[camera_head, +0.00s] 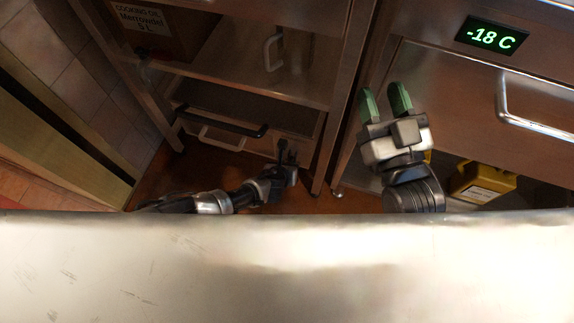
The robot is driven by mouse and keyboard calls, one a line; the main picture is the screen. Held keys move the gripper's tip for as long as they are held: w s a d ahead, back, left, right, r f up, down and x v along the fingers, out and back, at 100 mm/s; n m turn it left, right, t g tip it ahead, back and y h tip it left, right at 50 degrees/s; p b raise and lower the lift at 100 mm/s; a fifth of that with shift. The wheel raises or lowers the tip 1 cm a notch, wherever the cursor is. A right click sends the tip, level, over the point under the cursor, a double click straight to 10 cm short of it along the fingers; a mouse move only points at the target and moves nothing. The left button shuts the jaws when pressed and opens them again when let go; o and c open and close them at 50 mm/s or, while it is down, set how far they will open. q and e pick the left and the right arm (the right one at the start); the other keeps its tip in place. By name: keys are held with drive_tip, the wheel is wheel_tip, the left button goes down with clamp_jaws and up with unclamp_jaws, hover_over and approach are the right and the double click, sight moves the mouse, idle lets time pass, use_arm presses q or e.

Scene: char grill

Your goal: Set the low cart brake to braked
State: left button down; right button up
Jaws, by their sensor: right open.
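A steel cart or shelf unit (250,62) stands at the upper left. Low on it a black bar (222,122) runs across the front, with a pale loop handle (220,140) just below; I cannot tell for sure which part is the brake or how it is set. My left gripper (287,152) is low, to the right of the black bar and apart from it; it is small and dark, so its jaws are unclear. My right gripper (385,103), with green fingertips, is open and empty in front of the freezer unit, away from the bar.
A cardboard box (158,28) marked cooking oil sits on the upper shelf. A freezer unit (445,90) with a -18 C display and bar handle stands at right. A yellow object (482,183) is low beneath it. A steel worktop (280,265) fills the foreground.

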use_arm(q)
drive_tip(key=shift+w+r, duration=0.2)
drive_tip(key=shift+w, duration=0.05)
drive_tip(key=c, duration=1.1)
unclamp_jaws()
drive_tip(key=shift+o, duration=1.1)
drive_tip(key=shift+s+f, duration=0.1)
drive_tip(key=shift+f, duration=0.05)
